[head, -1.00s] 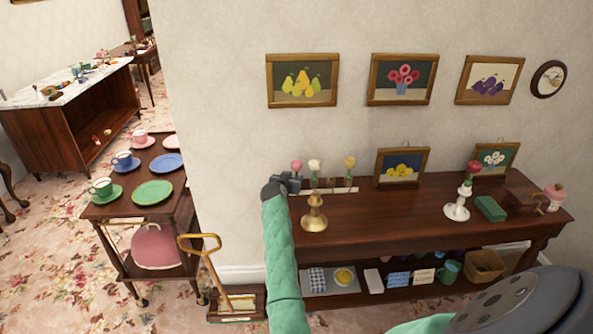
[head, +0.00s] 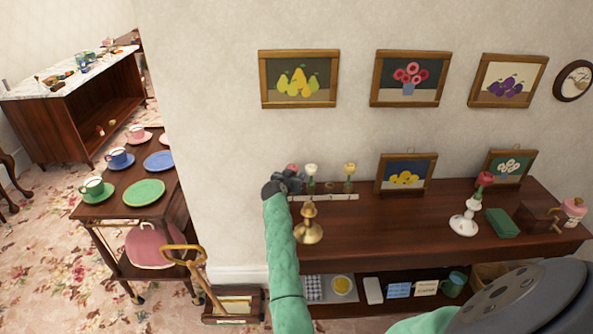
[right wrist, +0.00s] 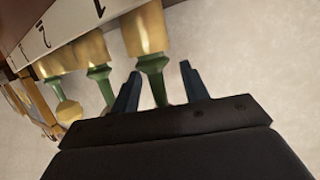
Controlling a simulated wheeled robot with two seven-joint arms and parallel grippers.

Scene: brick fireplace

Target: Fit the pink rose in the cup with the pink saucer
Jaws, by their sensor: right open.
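The pink rose (head: 293,168) stands in the leftmost place of a white numbered strip (head: 340,197) on the dark sideboard, partly hidden by my right gripper (head: 284,184). In the right wrist view, the open jaws (right wrist: 161,85) have a green stem (right wrist: 153,82) between them, just beyond its brass holder (right wrist: 145,30) by the number 1. The flower head is hidden there. The cup (head: 136,131) with the pink saucer (head: 139,140) stands on the trolley at the far left, beyond the blue and green cups. My left gripper is out of view.
A white rose (head: 312,170) and a yellow rose (head: 349,169) stand close beside the pink one. A brass candlestick (head: 308,228) is just in front. A white candlestick (head: 464,220) with a red rose stands further right.

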